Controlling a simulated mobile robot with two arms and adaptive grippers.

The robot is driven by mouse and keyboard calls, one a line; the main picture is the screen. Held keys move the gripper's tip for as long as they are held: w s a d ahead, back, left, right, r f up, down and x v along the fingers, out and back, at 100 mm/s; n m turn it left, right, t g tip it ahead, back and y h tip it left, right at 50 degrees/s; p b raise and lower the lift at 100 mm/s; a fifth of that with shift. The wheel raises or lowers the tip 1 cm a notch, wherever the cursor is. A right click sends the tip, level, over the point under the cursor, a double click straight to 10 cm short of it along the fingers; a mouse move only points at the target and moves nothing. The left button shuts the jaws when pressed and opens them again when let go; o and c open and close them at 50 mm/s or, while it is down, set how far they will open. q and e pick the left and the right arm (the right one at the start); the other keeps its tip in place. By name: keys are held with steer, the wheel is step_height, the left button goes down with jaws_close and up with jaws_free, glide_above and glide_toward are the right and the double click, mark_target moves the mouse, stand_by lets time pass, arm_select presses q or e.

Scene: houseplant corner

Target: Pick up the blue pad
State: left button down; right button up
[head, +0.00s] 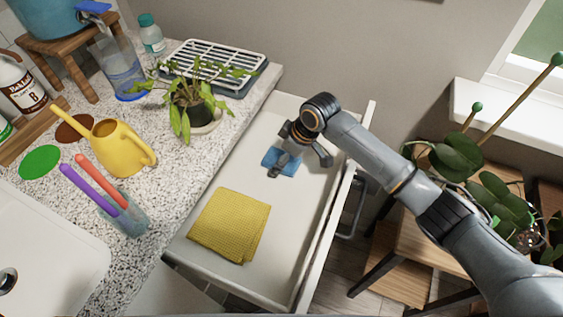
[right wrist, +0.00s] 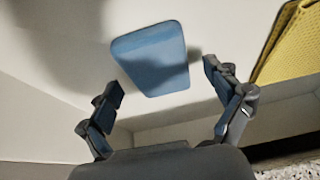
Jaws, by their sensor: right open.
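The blue pad (head: 287,168) lies flat on the floor of the open white drawer (head: 250,175), partly hidden under my right gripper (head: 300,162) in the head view. In the right wrist view the pad (right wrist: 152,60) is a rounded blue block with shadow across it. My right gripper (right wrist: 165,98) is open there, with its two fingers apart to either side of the pad's near end. The pad is not held. My left gripper is not in either view.
A folded yellow cloth (head: 230,225) lies in the front part of the drawer. The drawer's right wall (head: 335,215) runs beside my arm. On the speckled counter stand a potted plant (head: 190,105) and a yellow watering can (head: 120,150).

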steer(key=shift+f, duration=0.25)
stand_by(0.4)
steer(key=shift+c, duration=0.5)
steer(key=c, duration=1)
